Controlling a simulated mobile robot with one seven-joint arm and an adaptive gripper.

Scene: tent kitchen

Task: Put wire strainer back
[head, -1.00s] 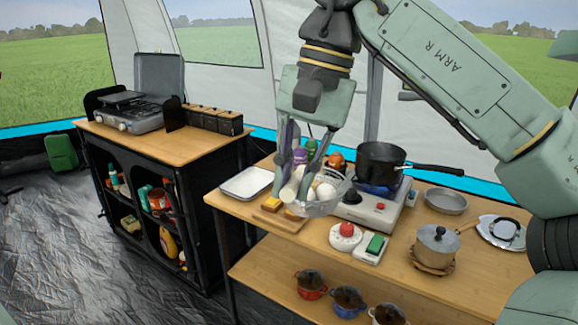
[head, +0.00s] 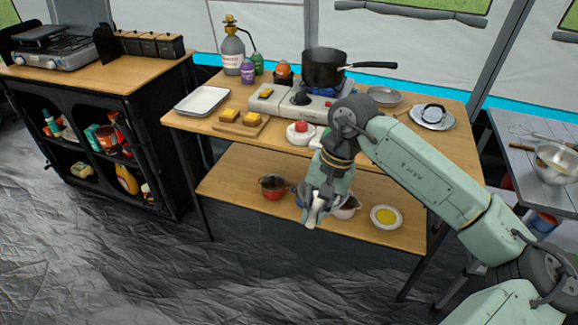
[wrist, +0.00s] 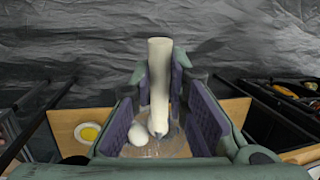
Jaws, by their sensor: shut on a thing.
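My gripper (head: 316,206) is low in front of the table's lower shelf. In the wrist view my gripper (wrist: 162,118) is shut, with its padded fingers on both sides of a long white cylinder (wrist: 160,65). A see-through bowl-shaped thing, apparently the wire strainer (wrist: 178,149), shows between and beyond the fingers. A white egg (wrist: 122,133) lies in it. The cylinder stands up out of it. The exact grip point is hidden by the fingers. In the head view my gripper and wrist hide most of the load.
The lower shelf (head: 237,179) holds a red pot (head: 272,187), a plate with yellow food (head: 386,216) and other pots behind my gripper. The tabletop above carries a stove and a black pan (head: 324,68). A side table with a metal bowl (head: 556,160) stands right. Floor in front is clear.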

